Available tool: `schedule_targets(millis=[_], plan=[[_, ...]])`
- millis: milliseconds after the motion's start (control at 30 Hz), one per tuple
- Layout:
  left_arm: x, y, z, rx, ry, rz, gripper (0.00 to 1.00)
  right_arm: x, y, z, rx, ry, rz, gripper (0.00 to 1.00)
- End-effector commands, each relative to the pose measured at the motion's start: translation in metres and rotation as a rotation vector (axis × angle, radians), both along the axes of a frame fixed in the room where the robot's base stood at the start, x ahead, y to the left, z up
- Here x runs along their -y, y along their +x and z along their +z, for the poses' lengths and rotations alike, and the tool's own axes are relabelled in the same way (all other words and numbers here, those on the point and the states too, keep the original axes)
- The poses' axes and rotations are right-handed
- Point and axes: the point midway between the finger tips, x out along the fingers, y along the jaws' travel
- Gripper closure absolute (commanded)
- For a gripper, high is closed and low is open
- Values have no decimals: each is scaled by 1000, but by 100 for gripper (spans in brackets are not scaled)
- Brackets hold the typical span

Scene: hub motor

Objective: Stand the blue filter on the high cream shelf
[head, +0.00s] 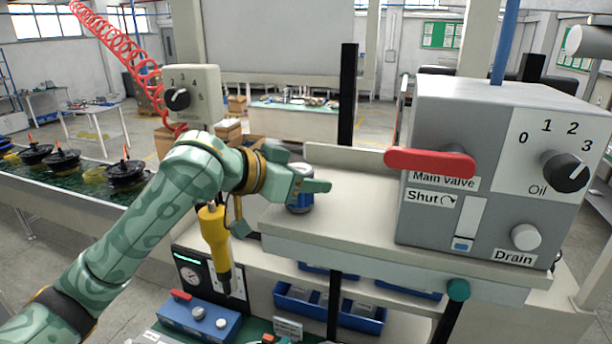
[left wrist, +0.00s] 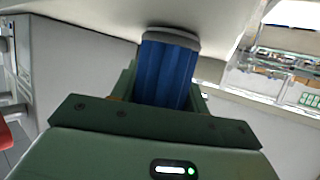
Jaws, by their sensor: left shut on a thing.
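The blue filter (head: 300,199) is at the left end of the high cream shelf (head: 345,222) in the head view, upright, with a grey end cap. My left gripper (head: 312,185) is shut on it from the left. In the left wrist view the filter (left wrist: 165,75) sits between the jaws (left wrist: 162,100), its grey end against or close to the cream surface. I cannot tell whether it touches the shelf or is just above it. My right gripper is not in view.
A grey box with a red main valve handle (head: 430,161) and an Oil dial (head: 565,171) stands on the shelf's right. The shelf between filter and box is clear. A yellow tool (head: 215,245) hangs below my left arm. Blue bins (head: 330,308) are under the shelf.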

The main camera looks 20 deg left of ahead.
Motion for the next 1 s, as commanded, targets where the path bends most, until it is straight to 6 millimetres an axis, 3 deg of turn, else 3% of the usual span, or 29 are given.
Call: schedule_targets(millis=[300, 333, 400, 767, 1000], plan=[[0, 0, -3, 1, -1, 0, 80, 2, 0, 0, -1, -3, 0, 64], [0, 0, -3, 1, -1, -1, 49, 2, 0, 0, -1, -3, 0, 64], [0, 0, -3, 1, -1, -1, 33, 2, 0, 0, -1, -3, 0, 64], [-1, -2, 2, 1, 0, 0, 33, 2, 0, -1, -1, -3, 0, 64], [-29, -38, 19, 6, 5, 2, 33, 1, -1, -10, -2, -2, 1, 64]])
